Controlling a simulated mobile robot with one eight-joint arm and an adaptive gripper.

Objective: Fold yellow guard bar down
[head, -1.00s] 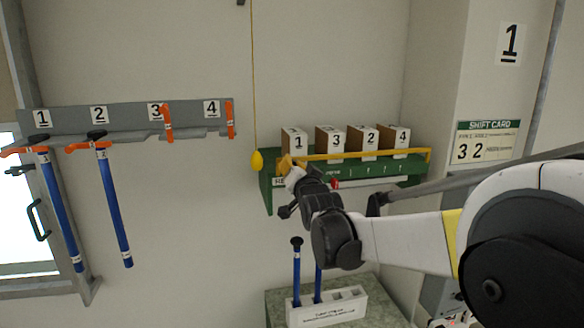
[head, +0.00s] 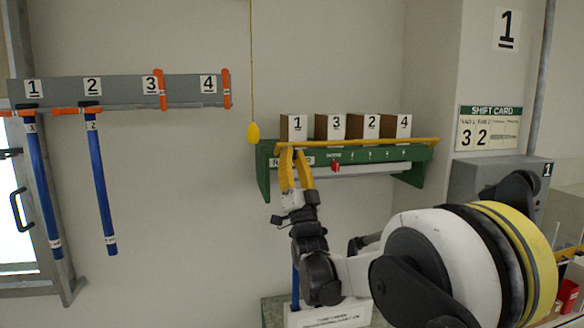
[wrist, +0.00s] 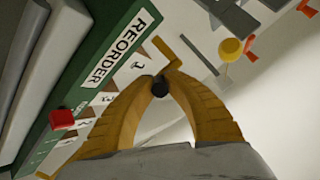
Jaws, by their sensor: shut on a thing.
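The yellow guard bar (head: 375,141) runs along the front of the green shelf (head: 263,180), at the foot of the numbered boxes in the head view. My gripper (head: 291,152) has its yellow fingers raised to the left end of the bar. A yellow end piece of the guard bar (wrist: 184,58) shows just beyond the tips. The fingers hide part of the bar.
Boxes (head: 330,127) marked 1, 3, 2, 4 stand on the shelf. A red slider (head: 335,167) is on its front. A yellow pull (head: 253,132) hangs on a cord at its left. Blue rods (head: 104,195) hang from the wall rack (head: 125,92).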

